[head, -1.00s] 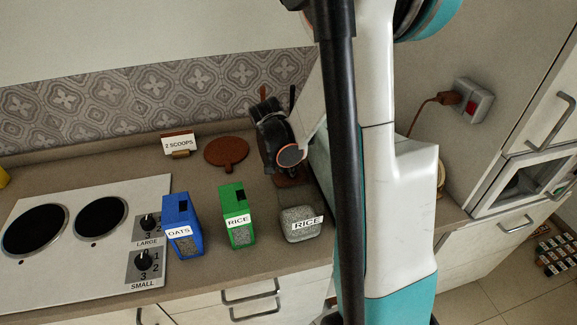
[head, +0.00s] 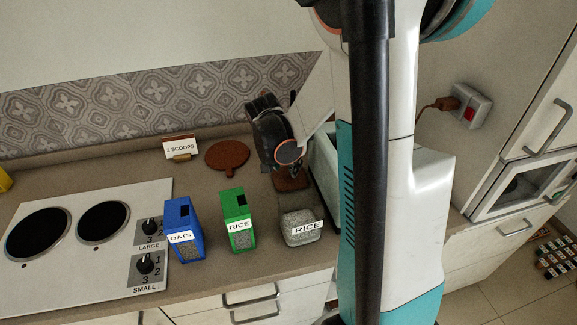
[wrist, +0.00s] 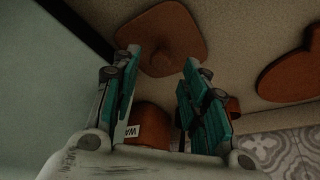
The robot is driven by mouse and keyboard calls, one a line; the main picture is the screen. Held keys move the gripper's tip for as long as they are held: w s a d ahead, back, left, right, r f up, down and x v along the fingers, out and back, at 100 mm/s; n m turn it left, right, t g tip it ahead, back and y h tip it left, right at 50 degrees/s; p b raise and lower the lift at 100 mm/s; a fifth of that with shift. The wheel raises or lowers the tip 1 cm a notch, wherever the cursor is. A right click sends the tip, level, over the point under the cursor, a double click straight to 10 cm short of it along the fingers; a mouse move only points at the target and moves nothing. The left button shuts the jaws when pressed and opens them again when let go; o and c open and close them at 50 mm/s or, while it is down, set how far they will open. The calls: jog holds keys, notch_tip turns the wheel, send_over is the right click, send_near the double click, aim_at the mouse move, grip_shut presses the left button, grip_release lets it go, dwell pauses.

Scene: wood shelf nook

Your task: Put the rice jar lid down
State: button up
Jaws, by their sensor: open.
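The rice jar lid (head: 291,182), a brown rounded square, lies on the counter behind the rice jar. In the wrist view the lid (wrist: 188,30) shows a round knob and lies just beyond my fingertips. My gripper (wrist: 163,60) is open, with its two teal fingers apart and nothing held between them. In the head view my gripper (head: 284,168) is pointed down right over the lid, its fingertips mostly hidden. The clear rice jar (head: 301,228), labelled RICE, stands open at the counter front with grey-white grains in it.
Left of the jar stand a green RICE box (head: 239,215) and a blue OATS box (head: 182,225), then the hob (head: 75,240). A brown round board (head: 228,156) and a "2 SCOOPS" card (head: 181,148) are at the back. A reddish-brown object (wrist: 150,125) shows between the finger bases.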

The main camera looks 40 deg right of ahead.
jog(key=p+v, duration=0.2)
jog(key=v, duration=0.6)
jog(key=shift+r, duration=0.25)
